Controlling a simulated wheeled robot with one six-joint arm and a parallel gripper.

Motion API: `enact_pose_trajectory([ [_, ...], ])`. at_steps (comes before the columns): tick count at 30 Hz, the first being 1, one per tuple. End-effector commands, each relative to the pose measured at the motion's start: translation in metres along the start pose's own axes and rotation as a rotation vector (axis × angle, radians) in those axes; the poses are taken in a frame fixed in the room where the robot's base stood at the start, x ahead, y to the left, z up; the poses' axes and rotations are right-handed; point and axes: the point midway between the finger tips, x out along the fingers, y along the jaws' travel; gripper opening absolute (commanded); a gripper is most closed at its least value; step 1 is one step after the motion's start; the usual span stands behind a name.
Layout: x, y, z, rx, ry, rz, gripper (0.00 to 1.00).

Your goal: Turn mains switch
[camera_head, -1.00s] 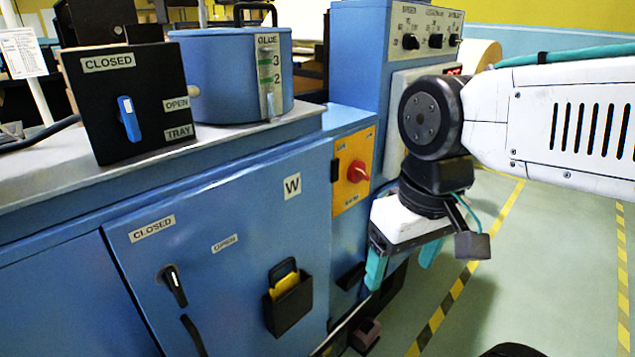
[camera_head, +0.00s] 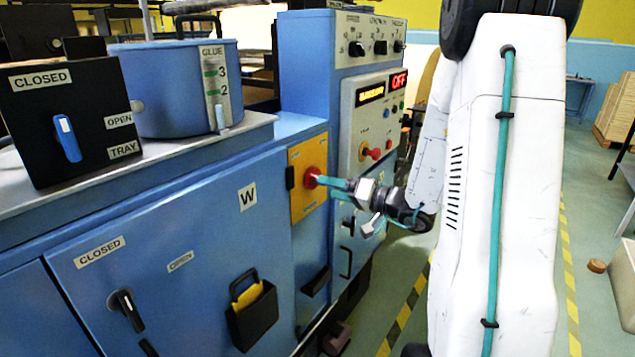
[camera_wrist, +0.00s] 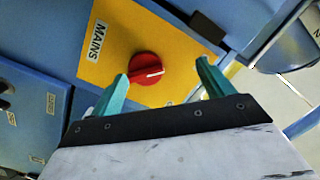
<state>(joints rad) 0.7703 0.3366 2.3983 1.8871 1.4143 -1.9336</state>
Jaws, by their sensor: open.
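The mains switch is a red round knob with a white mark (camera_wrist: 146,68) on a yellow plate labelled MAINS (camera_wrist: 185,38). In the head view the red knob (camera_head: 312,177) shows on the yellow plate (camera_head: 296,205) on the blue cabinet's narrow side. My gripper (camera_wrist: 160,80) is open, with its two teal fingers at either side of the knob in the wrist view. The left finger appears close to the knob and the right finger is farther off; whether either touches cannot be told.
A cabinet door with a black handle (camera_head: 126,308) and a black pocket (camera_head: 252,312) is to the left. A blue glue pot (camera_head: 170,90) stands above.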

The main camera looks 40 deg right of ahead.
Motion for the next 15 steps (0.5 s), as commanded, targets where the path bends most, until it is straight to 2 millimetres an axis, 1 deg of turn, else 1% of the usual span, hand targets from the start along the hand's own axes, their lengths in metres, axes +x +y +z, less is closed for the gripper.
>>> enact_pose_trajectory([
  [1, -0.005, 0.013, -0.005, -0.010, 0.038, 0.024, 0.80],
  [3, -0.009, 0.024, -0.010, -0.026, 0.073, 0.045, 0.80],
  [5, -0.007, 0.028, -0.012, -0.034, 0.087, 0.054, 0.80],
  [8, 0.004, 0.029, -0.013, -0.038, 0.090, 0.056, 0.80],
  [15, 0.044, 0.030, -0.016, -0.037, 0.087, 0.053, 0.80],
])
